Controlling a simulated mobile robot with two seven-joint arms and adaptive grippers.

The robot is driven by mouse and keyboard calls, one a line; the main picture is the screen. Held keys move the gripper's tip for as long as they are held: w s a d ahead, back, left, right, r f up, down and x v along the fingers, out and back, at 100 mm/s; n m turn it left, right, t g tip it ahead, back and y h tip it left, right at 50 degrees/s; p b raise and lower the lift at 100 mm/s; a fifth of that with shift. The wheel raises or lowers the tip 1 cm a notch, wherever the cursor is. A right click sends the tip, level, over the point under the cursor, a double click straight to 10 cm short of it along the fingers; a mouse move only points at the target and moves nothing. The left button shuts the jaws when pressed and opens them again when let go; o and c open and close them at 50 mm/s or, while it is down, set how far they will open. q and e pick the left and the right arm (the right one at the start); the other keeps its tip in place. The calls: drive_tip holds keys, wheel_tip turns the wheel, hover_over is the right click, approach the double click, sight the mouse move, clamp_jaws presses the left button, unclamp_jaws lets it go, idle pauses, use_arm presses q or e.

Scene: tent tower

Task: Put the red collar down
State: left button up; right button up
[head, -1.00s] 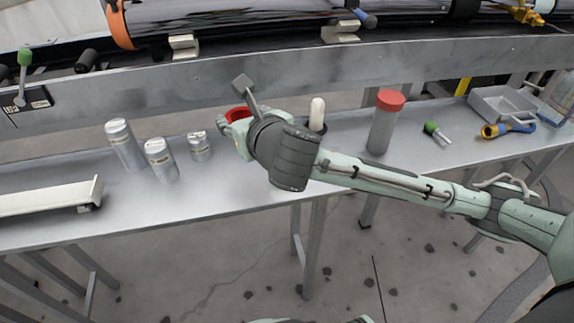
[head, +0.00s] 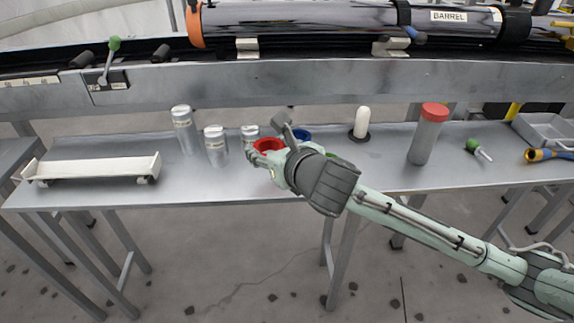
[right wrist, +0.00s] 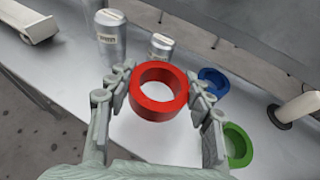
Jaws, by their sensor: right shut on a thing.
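The red collar (head: 267,145) is a thick ring held at the end of my right arm, over the bench's middle. In the right wrist view the red collar (right wrist: 160,109) sits between the two fingers of my right gripper (right wrist: 160,88), which is shut on it. In the head view my right gripper (head: 268,157) partly covers the collar. I cannot tell whether its underside touches the bench. My left gripper is not in view.
Silver canisters (head: 215,146) stand just left of the collar on the bench (head: 200,185). A blue ring (right wrist: 214,82) and a green ring (right wrist: 237,146) lie to its right. A white peg (head: 362,122) and a red-capped cylinder (head: 424,145) stand farther right. A white tray (head: 95,171) is at left.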

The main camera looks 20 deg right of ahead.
drive_tip(key=d+f, duration=0.1)
drive_tip(key=w+d, duration=0.1)
drive_tip(key=d, duration=0.1)
drive_tip(key=shift+f, duration=0.4)
wheel_tip(320, 180, down, 4)
drive_tip(key=shift+f+b, duration=0.1)
drive_tip(key=shift+b, duration=0.4)
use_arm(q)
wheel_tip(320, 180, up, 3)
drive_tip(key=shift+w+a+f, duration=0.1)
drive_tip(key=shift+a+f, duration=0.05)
use_arm(e)
drive_tip(key=o, duration=1.2)
